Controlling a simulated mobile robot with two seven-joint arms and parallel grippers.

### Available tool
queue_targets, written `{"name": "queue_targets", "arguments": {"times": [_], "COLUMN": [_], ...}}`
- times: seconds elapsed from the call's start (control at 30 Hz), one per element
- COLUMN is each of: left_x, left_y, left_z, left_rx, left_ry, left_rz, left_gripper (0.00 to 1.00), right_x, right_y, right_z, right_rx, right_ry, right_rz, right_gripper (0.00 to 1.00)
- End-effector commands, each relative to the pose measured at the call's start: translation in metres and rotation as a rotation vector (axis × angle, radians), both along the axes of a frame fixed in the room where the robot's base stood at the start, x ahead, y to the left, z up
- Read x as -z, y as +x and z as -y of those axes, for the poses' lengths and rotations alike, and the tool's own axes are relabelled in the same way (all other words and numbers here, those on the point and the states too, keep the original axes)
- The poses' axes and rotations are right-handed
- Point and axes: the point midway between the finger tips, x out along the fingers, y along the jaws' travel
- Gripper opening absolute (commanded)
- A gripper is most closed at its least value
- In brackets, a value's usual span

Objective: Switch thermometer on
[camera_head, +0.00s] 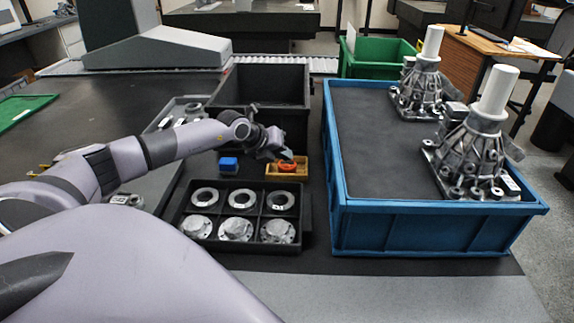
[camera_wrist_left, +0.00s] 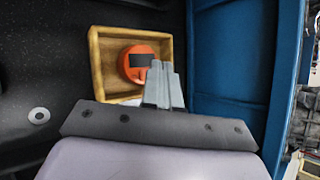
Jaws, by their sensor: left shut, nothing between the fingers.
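The thermometer (camera_wrist_left: 143,64) is a round orange-red device with a dark display. It lies in a small wooden tray (camera_wrist_left: 100,60). In the head view the thermometer (camera_head: 286,167) shows as a red spot inside the wooden tray (camera_head: 303,171), just left of the blue crate. My left gripper (camera_head: 284,157) is over the tray, its fingers shut and empty. In the left wrist view the left gripper's fingertips (camera_wrist_left: 160,66) are over the right edge of the thermometer, beside its display; I cannot tell if they touch it. My right gripper is not in view.
A large blue crate (camera_head: 400,240) with metal castings stands right of the tray. A black divided tray (camera_head: 236,241) of metal rings and flanges is in front. A blue block (camera_head: 228,164) lies to the left, and a black bin (camera_head: 262,85) stands behind.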

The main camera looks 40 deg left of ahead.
Motion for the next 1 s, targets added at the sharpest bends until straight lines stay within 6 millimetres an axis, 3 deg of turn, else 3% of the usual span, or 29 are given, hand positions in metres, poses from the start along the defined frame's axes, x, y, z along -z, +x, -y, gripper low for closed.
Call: {"name": "queue_targets", "arguments": {"times": [1.0], "left_x": [0.0090], "left_y": [0.0001], "left_z": [0.0000], "left_rx": [0.000], "left_ry": [0.000], "left_rz": [0.000], "left_gripper": [0.00], "right_x": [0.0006], "right_y": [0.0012], "right_z": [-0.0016], "right_rx": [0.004], "right_ry": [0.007], "right_rz": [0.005], "right_gripper": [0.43]}}
